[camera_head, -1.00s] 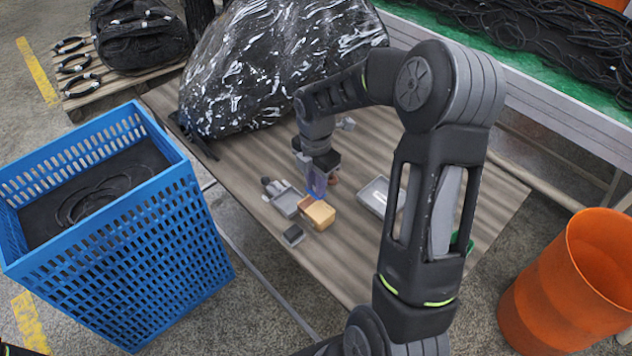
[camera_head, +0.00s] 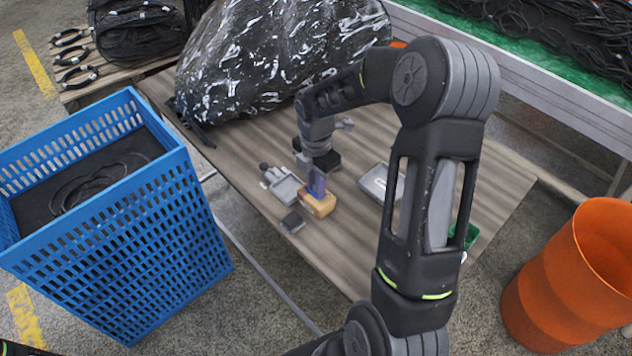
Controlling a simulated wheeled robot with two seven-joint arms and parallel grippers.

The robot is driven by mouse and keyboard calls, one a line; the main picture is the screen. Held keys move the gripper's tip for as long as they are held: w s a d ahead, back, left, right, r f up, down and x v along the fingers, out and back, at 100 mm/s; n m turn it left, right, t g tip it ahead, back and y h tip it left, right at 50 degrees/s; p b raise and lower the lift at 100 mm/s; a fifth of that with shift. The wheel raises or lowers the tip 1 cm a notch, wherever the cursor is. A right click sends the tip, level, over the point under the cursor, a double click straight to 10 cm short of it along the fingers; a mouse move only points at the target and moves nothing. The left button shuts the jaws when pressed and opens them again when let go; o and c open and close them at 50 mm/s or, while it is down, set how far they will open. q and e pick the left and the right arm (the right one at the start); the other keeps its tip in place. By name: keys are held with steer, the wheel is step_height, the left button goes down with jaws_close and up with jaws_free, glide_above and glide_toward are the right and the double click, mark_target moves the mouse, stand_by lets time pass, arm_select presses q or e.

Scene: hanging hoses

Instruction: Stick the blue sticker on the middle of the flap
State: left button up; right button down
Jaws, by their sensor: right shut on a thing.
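A small tan box (camera_head: 319,207) with a flap on top sits on the table near its front left edge. My right gripper (camera_head: 316,188) is directly over the box and points down. It is shut on a small blue piece, which looks like the blue sticker (camera_head: 316,184). The sticker's lower end meets the box's top in the picture; I cannot tell if they touch. The fingers hide part of the flap. My left gripper is not in view.
Another grey tray (camera_head: 376,180) lies to the right. A large black bag (camera_head: 270,65) fills the table's back. A blue crate (camera_head: 120,240) and an orange bin (camera_head: 565,280) flank the table (camera_head: 480,215).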

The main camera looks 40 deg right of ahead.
steer(key=shift+f, duration=0.35)
stand_by(0.7)
stand_by(0.4)
steer(key=c, duration=0.7)
jaws_free()
steer(key=shift+c, duration=0.2)
steer(key=shift+r, duration=0.15)
steer(key=shift+r+p, duration=2.55)
steer(key=shift+r, duration=0.85)
